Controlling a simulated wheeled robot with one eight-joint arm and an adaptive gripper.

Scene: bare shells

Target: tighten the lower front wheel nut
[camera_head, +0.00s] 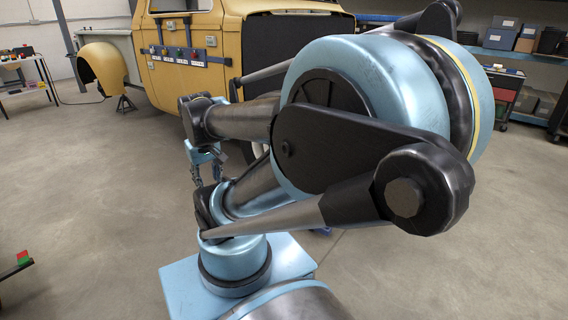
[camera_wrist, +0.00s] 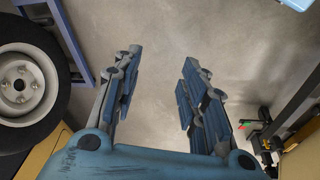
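My gripper (camera_wrist: 162,62) is open and empty in the wrist view, with bare floor between its two fingers. In the head view my gripper (camera_head: 205,178) hangs in front of the yellow truck (camera_head: 185,75), left of my arm. A wheel (camera_wrist: 32,78) with a black tyre and a pale hub is at the left edge of the wrist view, partly cut off. Several nuts sit around its dark centre hole; which is the lower one I cannot tell. The wheel is left of my gripper and apart from it. In the head view my arm hides most of the front wheel area.
A blue metal frame (camera_wrist: 68,40) stands beside the wheel in the wrist view. A dark stand or bench (camera_wrist: 285,120) with small coloured items is at the right. In the head view, shelves (camera_head: 510,52) with boxes line the back right; the left floor is largely clear.

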